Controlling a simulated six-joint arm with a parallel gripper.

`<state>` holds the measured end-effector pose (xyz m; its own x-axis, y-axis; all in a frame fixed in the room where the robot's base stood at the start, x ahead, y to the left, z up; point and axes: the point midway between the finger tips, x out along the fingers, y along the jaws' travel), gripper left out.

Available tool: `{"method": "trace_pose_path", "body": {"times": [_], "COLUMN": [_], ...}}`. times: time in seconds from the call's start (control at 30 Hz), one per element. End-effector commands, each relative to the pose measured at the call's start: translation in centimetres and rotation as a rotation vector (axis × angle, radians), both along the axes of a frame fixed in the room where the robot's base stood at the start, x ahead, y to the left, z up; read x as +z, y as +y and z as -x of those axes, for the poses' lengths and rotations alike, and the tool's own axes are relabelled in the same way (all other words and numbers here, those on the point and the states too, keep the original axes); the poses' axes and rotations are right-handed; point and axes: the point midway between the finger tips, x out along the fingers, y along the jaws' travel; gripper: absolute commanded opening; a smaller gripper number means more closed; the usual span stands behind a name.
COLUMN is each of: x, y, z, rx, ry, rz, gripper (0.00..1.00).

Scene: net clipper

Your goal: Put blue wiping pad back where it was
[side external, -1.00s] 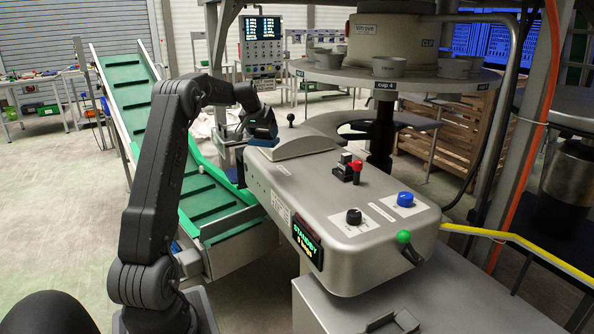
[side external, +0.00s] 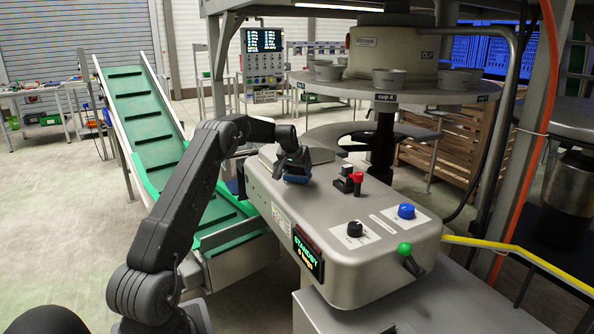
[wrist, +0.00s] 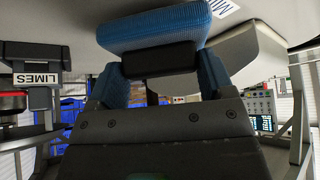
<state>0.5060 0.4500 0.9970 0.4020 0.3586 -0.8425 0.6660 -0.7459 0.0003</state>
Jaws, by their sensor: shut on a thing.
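The blue wiping pad (side external: 297,179) is in my gripper (side external: 292,160), low over the top of the grey machine housing (side external: 325,205). In the wrist view the pad (wrist: 150,25) shows as a blue textured block with a black grip part (wrist: 160,61). My gripper (wrist: 160,75) is shut on that black part, with a blue-faced finger on each side. The pad is very close to the grey housing surface; I cannot tell whether it touches.
A switch block with a red knob (side external: 357,177) stands just right of the pad. A black knob (side external: 355,229), blue knob (side external: 406,211) and green knob (side external: 404,249) lie nearer. A green conveyor (side external: 150,130) is left; a cup carousel (side external: 330,88) stands behind.

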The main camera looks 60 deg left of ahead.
Motion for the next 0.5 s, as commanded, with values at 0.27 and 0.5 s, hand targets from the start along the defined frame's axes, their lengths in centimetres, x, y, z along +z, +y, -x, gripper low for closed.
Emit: {"method": "trace_pose_path", "body": {"times": [0.27, 0.5], "x": [-1.07, -1.45], "y": [0.04, 0.03], "z": [0.01, 0.03], "rx": [0.0, 0.0], "ry": [-0.002, -0.001], "rz": [-0.002, -0.001], "gripper": [0.56, 0.79]}}
